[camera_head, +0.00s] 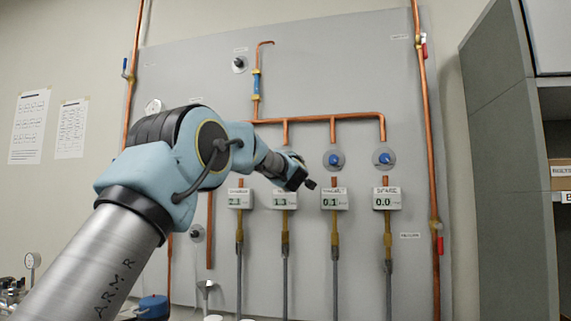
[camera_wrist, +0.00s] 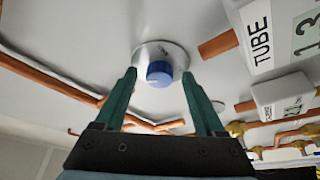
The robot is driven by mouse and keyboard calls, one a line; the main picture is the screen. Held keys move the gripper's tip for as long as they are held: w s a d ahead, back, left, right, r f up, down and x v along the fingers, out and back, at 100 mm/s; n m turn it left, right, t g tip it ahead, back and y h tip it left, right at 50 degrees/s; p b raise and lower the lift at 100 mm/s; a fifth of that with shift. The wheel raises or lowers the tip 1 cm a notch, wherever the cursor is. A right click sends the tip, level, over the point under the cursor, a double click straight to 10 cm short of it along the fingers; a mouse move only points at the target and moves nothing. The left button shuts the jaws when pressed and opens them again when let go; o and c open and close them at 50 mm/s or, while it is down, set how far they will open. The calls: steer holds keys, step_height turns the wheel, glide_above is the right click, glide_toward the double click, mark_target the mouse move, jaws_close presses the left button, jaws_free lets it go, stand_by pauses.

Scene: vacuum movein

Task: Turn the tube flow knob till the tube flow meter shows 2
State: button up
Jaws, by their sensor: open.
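The tube flow meter (camera_head: 285,199) is a white box on the panel and reads about 1.3. In the wrist view its side label reads TUBE (camera_wrist: 262,45), with 1.3 on its face. The tube flow knob (camera_wrist: 159,73) is blue with a light mark, on a round silver plate (camera_wrist: 170,50). My gripper (camera_wrist: 158,76) is open, with one green finger on each side of the knob. Small gaps seem to show beside it; contact cannot be told. In the head view my gripper (camera_head: 307,184) is in front of the panel and the arm hides this knob.
Two more blue knobs (camera_head: 334,160) (camera_head: 383,158) sit to the right, above meters reading 0.1 (camera_head: 334,199) and 0.0 (camera_head: 386,199). Another meter (camera_head: 240,199) at left reads about 2.1. Copper pipes (camera_head: 320,119) run over the panel. A grey cabinet (camera_head: 497,150) stands at right.

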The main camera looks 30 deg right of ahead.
steer(key=b+v, duration=0.5)
steer(key=v, duration=0.5)
steer(key=shift+s+a, duration=0.15)
steer(key=shift+s, duration=0.2)
steer(key=shift+f, duration=0.15)
